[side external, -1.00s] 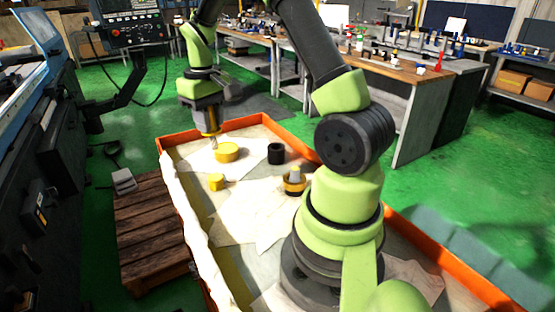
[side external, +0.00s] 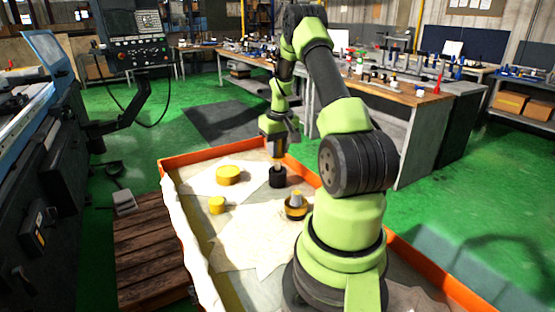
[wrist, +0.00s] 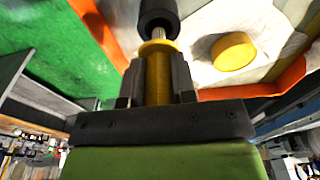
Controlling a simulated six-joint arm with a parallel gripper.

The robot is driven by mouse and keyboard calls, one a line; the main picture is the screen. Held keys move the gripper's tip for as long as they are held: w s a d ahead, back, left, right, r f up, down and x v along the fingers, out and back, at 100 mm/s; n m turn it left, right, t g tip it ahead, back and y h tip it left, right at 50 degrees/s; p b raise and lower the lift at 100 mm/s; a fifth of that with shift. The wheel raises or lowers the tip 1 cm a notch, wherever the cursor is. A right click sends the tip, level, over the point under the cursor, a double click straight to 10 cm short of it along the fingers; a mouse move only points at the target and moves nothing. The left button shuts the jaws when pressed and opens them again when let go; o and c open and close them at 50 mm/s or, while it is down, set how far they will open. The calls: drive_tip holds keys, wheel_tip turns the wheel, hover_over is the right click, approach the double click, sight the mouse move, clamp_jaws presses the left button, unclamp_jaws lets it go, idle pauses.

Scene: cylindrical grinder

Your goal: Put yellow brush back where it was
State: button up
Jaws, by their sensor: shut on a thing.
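My gripper (side external: 274,145) is shut on the yellow brush (wrist: 158,75), and its two dark fingers flank the yellow handle in the wrist view. The brush points down, with a yellow collar and a pale tip at its lower end. A black cup (side external: 278,180) stands on the tray directly below the gripper, and it also shows in the wrist view (wrist: 158,8). The brush's tip is at the cup's mouth. I cannot tell how far inside it reaches, because its end is hidden.
A large yellow round container (side external: 228,176), a small yellow one (side external: 217,206) and a dark-and-yellow holder with a grey top (side external: 296,207) stand on the papers. The orange tray rim (side external: 205,158) surrounds them. A workbench (side external: 405,92) stands behind.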

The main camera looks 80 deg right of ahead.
sight(278, 160)
drive_tip(key=shift+f, duration=1.55)
drive_tip(key=shift+f, duration=0.25)
drive_tip(key=shift+f, duration=0.25)
drive_tip(key=o, duration=0.9)
drive_tip(key=shift+o, duration=0.2)
drive_tip(key=shift+r, duration=0.1)
